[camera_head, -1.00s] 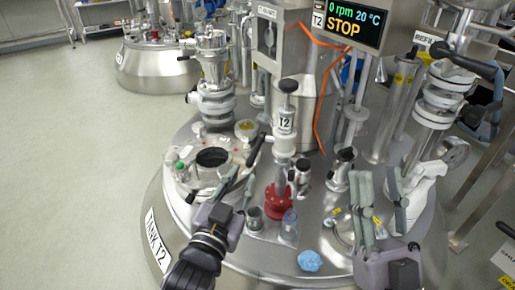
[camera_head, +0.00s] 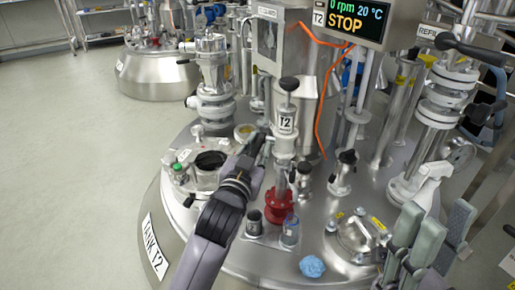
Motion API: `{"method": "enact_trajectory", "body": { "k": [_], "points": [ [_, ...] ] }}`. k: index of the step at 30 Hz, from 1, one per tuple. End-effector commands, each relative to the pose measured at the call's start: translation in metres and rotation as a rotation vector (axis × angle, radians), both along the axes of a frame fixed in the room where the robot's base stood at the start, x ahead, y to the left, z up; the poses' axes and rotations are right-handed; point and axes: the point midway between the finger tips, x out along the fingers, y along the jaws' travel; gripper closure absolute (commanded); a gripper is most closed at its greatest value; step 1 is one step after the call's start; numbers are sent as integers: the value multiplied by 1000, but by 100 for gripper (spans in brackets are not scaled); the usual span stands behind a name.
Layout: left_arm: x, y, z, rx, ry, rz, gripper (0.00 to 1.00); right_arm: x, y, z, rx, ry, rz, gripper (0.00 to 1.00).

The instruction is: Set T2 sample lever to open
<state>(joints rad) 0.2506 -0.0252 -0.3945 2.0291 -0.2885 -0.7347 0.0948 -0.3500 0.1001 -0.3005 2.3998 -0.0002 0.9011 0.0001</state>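The T2 sample valve (camera_head: 284,145) stands upright on the tank lid, with a black knob on top, a "T2" label and a red flange (camera_head: 279,207) at its foot. Its black lever, on the valve's left side, is now mostly hidden by my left gripper (camera_head: 259,148). The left gripper's fingers are at the lever beside the valve body. I cannot tell whether they are closed on it.
Two small sample jars, one dark (camera_head: 254,222) and one clear (camera_head: 290,231), stand before the red flange. A blue crumpled cloth (camera_head: 312,266) lies near the lid's front. A display (camera_head: 354,22) reads STOP. Pipes crowd the right; floor is clear at left.

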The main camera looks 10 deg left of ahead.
Motion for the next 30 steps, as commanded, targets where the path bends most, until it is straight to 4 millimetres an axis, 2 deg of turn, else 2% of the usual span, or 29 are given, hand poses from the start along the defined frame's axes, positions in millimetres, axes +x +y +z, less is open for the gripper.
{"method": "enact_trajectory", "body": {
  "k": [2,12,30],
  "points": [
    [0,0,0,0,0,0,79,0,0,0,0,0,0,67],
    [0,0,0,0,0,0,100,0,0,0,0,1,0,67],
    [0,0,0,0,1,1,100,0,0,0,0,1,0,67]
  ]
}}
